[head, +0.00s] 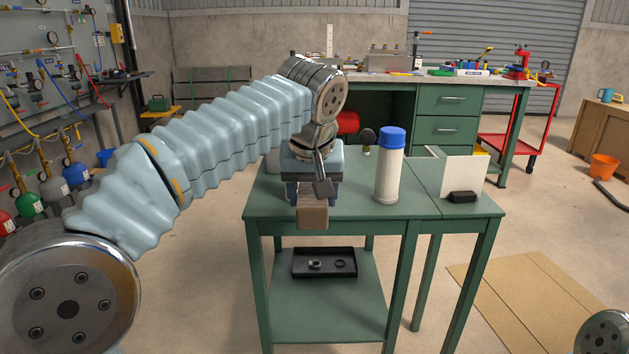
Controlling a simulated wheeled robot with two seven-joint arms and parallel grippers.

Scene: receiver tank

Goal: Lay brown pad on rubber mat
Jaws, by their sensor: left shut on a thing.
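My left gripper (313,190) is over the front left part of the green table (420,207), its fingers pointing down. It is shut on the brown pad (312,214), a small brown block that shows below the fingers in front of the table's front edge. Its height above the tabletop is hard to tell. The gripper body hides part of the tabletop behind it. I cannot clearly make out a rubber mat; a black tray-like piece (298,262) with small parts in it lies on the table's lower shelf. My right gripper is not in view.
A white ribbed cylinder with a blue cap (389,165) stands upright right of my left gripper. A white panel (463,175) and a small black block (462,197) are at the table's right. A green workbench (440,108) stands behind. Cardboard (540,300) lies on the floor.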

